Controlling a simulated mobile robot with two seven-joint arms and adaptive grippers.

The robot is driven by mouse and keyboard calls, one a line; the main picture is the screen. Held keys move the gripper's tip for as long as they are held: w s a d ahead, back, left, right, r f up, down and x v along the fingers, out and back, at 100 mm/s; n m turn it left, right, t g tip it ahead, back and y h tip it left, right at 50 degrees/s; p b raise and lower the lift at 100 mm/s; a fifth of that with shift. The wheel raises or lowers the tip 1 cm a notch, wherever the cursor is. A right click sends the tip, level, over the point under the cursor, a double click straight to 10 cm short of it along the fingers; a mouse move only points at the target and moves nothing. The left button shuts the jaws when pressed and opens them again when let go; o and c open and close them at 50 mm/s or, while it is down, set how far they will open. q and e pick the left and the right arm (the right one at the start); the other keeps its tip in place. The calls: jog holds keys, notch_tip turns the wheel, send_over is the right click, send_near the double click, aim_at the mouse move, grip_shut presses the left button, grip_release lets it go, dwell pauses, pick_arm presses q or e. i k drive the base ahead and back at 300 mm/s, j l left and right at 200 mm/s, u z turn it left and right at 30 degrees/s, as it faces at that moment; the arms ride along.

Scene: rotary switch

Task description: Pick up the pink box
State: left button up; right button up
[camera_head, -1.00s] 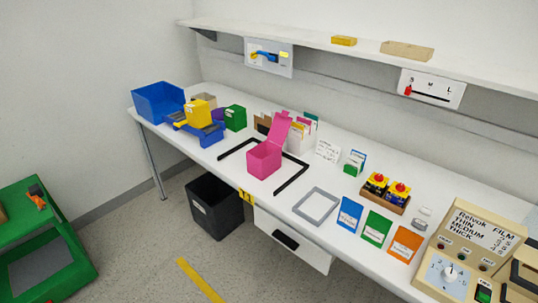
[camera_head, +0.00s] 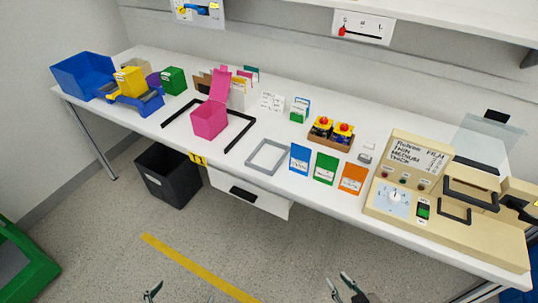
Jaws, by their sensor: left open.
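The pink box (camera_head: 209,120) stands upright on the white workbench (camera_head: 215,158), with its lid raised at the back. It sits inside a black corner-marked outline (camera_head: 238,133). My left gripper (camera_head: 155,291) shows only as dark fingertips at the bottom edge, low in front of the bench and well away from the box. It is open and empty. My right gripper (camera_head: 343,286) shows partly at the bottom edge, right of the left one, also far from the box. Its jaw opening is unclear.
A blue bin (camera_head: 82,76), a yellow box (camera_head: 130,80) and a green box (camera_head: 173,80) stand left of the pink box. Card dividers stand behind it. A grey frame (camera_head: 267,157), colored cards and a beige switch machine (camera_head: 408,175) are to the right. A black bin (camera_head: 168,178) stands below.

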aim_at(210, 119)
jog(key=j+z, duration=0.15)
jog(key=z, duration=0.3)
jog(key=i+j+z, duration=0.1)
jog(key=z, duration=0.4)
jog(key=j+z, duration=0.3)
jog(key=z, duration=0.15)
jog(key=k+j+z, duration=0.1)
jog(key=j+z, duration=0.2)
jog(key=j, duration=0.15)
jog(key=k+j+z, duration=0.1)
jog(key=j+z, duration=0.15)
jog(key=j, duration=0.2)
jog(key=k+j, duration=0.1)
jog(key=j, duration=0.2)
jog(key=k+j+z, duration=0.1)
jog(key=j, duration=0.2)
jog(key=k+j, duration=0.1)
jog(key=j, duration=0.25)
